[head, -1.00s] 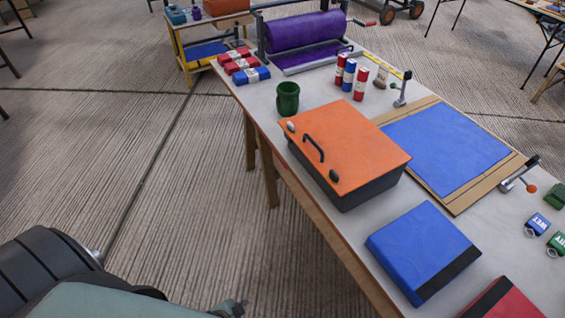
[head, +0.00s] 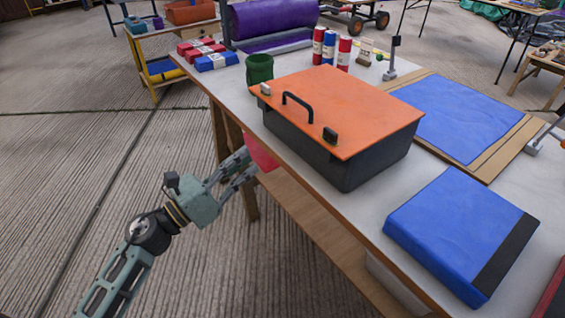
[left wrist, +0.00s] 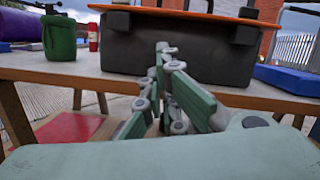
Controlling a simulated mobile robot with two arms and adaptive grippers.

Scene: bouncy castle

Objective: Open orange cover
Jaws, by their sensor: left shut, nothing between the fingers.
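The orange cover (head: 345,108) lies flat and closed on a dark grey box (head: 345,160) on the table. My left gripper (head: 248,162) is beside the table's near edge, below and left of the box, apart from the cover. In the left wrist view its fingers (left wrist: 163,50) are together and empty, pointing toward the box front (left wrist: 190,48). The cover's edge (left wrist: 200,15) shows at the top. My right gripper is not in view.
A green cup (head: 259,69) stands behind the box's left corner. A blue folded pad (head: 450,225) lies to the right, and a blue sheet on a board (head: 460,115) lies behind. A red thing (head: 262,152) shows below the table edge.

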